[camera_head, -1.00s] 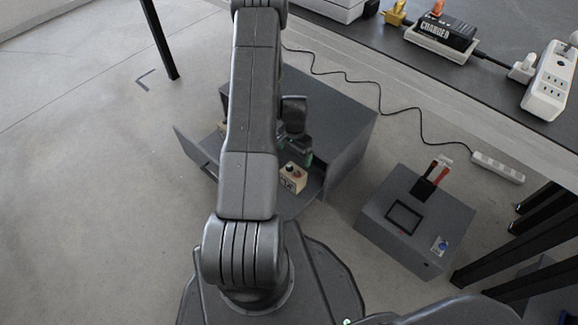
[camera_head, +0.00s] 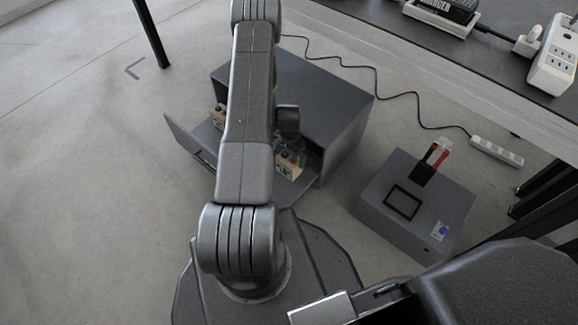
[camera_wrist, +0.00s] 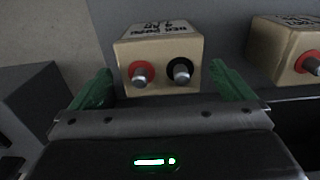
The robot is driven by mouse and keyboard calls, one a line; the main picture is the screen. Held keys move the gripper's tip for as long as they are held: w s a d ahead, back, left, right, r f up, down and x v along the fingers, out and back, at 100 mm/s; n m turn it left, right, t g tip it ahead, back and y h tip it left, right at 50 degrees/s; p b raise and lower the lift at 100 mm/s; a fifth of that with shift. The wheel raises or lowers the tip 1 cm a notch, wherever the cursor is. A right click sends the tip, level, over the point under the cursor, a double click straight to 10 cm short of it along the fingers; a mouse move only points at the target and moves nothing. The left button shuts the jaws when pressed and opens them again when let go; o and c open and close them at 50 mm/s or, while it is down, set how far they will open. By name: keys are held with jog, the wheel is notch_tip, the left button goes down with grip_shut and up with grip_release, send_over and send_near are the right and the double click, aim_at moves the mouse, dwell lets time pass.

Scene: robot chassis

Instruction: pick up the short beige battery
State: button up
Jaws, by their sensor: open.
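A beige battery (camera_wrist: 160,58) with a red and a black terminal stands straight ahead in the wrist view, its near face between the green fingers of my gripper (camera_wrist: 160,70). The fingers are open, with a gap on each side of it. A second beige battery (camera_wrist: 285,48) is at the right edge, partly cut off. In the head view one beige battery (camera_head: 288,165) shows beside my arm and another (camera_head: 219,114) on the arm's left, both partly hidden. My arm hides the gripper there. I cannot tell which battery is the shorter.
The batteries are in an open grey cabinet (camera_head: 345,105) with its door (camera_head: 188,138) swung out to the left. A grey box (camera_head: 450,205) with a screen stands to the right. A dark workbench (camera_head: 490,60) with a power strip is at upper right. Open floor lies left.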

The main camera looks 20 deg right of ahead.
aim_at(289, 158)
notch_tip(289, 158, down, 3)
jog(key=shift+f+b, duration=0.15)
jog(key=shift+b, duration=0.25)
jog(key=c, duration=1.9)
